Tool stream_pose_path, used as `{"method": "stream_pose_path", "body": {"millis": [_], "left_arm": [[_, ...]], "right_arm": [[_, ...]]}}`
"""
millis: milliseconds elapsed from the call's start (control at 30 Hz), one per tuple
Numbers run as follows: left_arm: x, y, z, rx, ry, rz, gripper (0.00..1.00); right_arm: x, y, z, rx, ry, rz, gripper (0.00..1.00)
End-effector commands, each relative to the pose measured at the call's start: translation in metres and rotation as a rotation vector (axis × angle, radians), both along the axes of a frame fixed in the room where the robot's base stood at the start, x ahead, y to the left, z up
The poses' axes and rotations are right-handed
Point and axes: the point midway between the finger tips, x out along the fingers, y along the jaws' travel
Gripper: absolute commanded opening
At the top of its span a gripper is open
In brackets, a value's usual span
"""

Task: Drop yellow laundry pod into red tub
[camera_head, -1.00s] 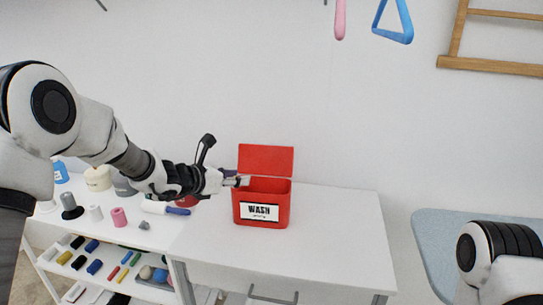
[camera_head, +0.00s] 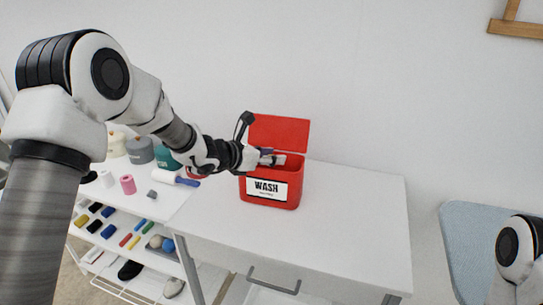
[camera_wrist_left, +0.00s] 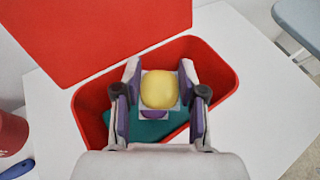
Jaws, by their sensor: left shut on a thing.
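The red tub (camera_head: 258,204) with a WASH label stands on the white table, its red lid (camera_head: 279,133) open and raised at the back. My left gripper (camera_head: 274,159) is over the tub's opening. In the left wrist view the gripper (camera_wrist_left: 159,92) is shut on the yellow laundry pod (camera_wrist_left: 159,89), which sits between the fingers above the tub's opening. Something teal (camera_wrist_left: 150,130) shows inside the tub (camera_wrist_left: 222,73), partly hidden by the gripper. My right gripper is out of view; only part of that arm shows at the lower right.
A white shelf unit at the left carries a pink spool (camera_head: 128,184), a lint roller (camera_head: 175,178), a grey canister (camera_head: 139,150) and several small items. The table (camera_head: 350,215) right of the tub is clear. A blue-grey board (camera_head: 485,235) stands at the right.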

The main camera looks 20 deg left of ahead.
Motion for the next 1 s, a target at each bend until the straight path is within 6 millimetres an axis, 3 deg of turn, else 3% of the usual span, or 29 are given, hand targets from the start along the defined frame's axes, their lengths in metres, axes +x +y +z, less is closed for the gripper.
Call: {"method": "stream_pose_path", "body": {"millis": [233, 267, 300, 333, 733, 1000], "left_arm": [[0.0, 0.0, 0.0, 0.001, -0.001, 0.0, 0.2], [0.0, 0.0, 0.0, 0.001, -0.001, 0.0, 0.51], [0.0, 0.0, 0.0, 0.001, -0.001, 0.0, 0.65], [0.0, 0.0, 0.0, 0.001, -0.001, 0.0, 0.7], [-0.006, 0.005, 0.005, 0.0, -0.002, 0.002, 0.7], [-0.055, 0.037, 0.029, -0.006, -0.003, 0.004, 0.7]], "right_arm": [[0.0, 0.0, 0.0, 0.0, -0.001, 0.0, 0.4], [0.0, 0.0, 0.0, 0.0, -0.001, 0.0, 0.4], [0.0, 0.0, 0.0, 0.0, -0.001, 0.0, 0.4], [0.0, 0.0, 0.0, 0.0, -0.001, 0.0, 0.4], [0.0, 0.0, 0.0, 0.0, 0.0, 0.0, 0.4], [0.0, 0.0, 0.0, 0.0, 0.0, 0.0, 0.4]]}}
